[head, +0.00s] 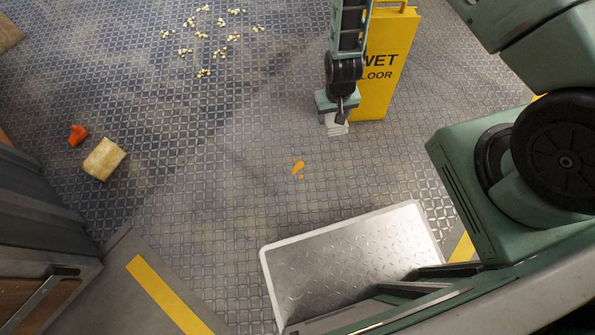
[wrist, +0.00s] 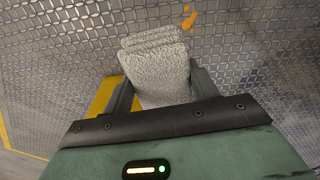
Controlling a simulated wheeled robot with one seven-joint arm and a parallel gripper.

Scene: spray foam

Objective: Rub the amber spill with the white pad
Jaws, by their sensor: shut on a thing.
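The amber spill (head: 298,168) is a small orange blot with a few drops on the patterned floor, near the middle of the head view. It also shows at the top of the wrist view (wrist: 189,18). My gripper (head: 338,112) points down, above and to the right of the spill in the head view. It is shut on the white pad (wrist: 157,68), a pale, textured, folded block between the fingers. The pad's lower end (head: 337,129) shows below the gripper. The pad is apart from the spill. Whether it touches the floor is unclear.
A yellow wet-floor sign (head: 392,65) stands just right of my gripper. A metal plate (head: 350,258) lies below the spill. A yellowish sponge-like block (head: 104,159) and an orange-red piece (head: 77,135) lie at left. Pale crumbs (head: 205,72) are scattered at upper left. Floor around the spill is clear.

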